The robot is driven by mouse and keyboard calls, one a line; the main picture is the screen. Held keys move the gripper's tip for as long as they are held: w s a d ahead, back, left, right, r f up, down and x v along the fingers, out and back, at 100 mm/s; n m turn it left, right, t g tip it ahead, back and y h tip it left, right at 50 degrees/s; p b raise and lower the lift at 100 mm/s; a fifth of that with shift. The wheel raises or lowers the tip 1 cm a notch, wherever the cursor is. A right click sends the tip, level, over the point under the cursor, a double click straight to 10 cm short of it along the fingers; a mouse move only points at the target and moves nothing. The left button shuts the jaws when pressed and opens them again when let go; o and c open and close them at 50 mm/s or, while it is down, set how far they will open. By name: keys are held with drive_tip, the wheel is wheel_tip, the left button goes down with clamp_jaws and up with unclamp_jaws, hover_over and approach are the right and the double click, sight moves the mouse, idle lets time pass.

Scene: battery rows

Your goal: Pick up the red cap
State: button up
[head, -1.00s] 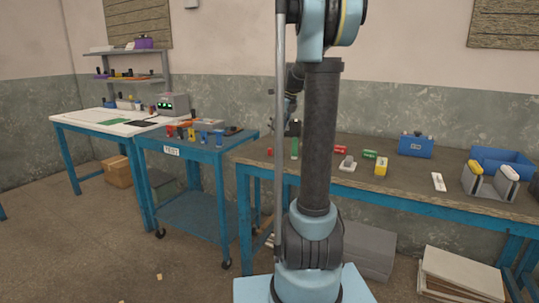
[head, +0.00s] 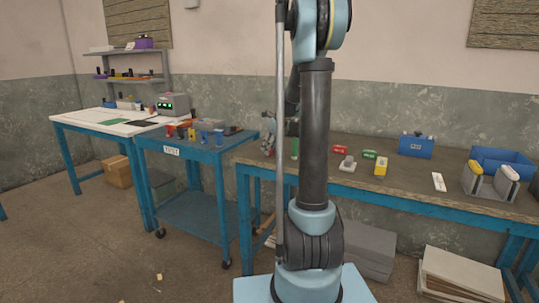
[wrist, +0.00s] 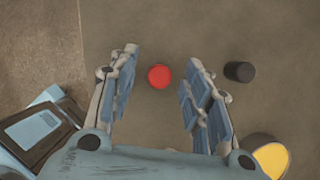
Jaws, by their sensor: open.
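The red cap (wrist: 159,76) is a small round red piece on the brown workbench top. In the wrist view it lies between the two fingers of my gripper (wrist: 163,62), apart from both. My gripper is open and empty, pointing down over the bench. In the head view my gripper (head: 268,145) is at the left end of the workbench, and the cap there is mostly hidden by it. The height left between fingertips and cap is hard to tell.
A black cylinder (wrist: 239,71) stands just right of the right finger. A yellow-topped round item (wrist: 270,158) is at lower right. The bench's edge (wrist: 81,60) runs left of the gripper.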

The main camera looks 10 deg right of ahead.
drive_tip(key=c, duration=0.8)
